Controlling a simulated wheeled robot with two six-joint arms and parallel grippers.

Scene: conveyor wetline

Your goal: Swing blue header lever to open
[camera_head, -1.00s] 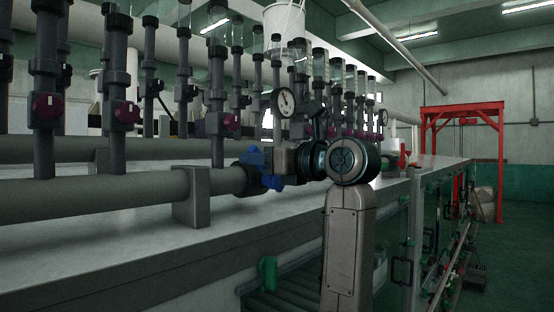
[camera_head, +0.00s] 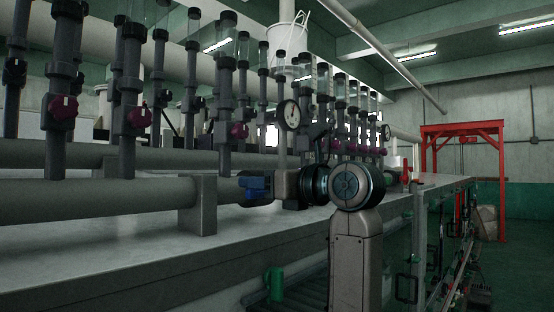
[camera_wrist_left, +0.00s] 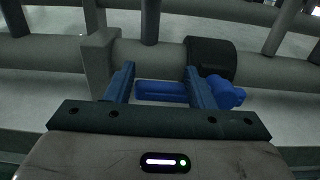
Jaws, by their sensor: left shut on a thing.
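The blue header lever (camera_head: 257,183) sits at the dark valve collar on the end of the thick grey header pipe. It lies nearly level in the head view. In the left wrist view the blue lever bar (camera_wrist_left: 162,93) lies crosswise between the fingers, with a rounded blue part (camera_wrist_left: 226,92) outside the right finger, below the black collar (camera_wrist_left: 212,57). My left gripper (camera_head: 266,188) reaches in from the right side of the valve and is shut on the lever; its two fingers (camera_wrist_left: 160,84) flank the bar. The gripper partly hides the lever in the head view. My right gripper is out of view.
The grey header pipe (camera_head: 90,199) runs along a pale bench (camera_head: 120,258), held by a grey block (camera_head: 198,205). Several upright pipes with purple knobs and a round gauge (camera_head: 290,115) stand behind. A red frame (camera_head: 462,131) stands far right, beside open floor.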

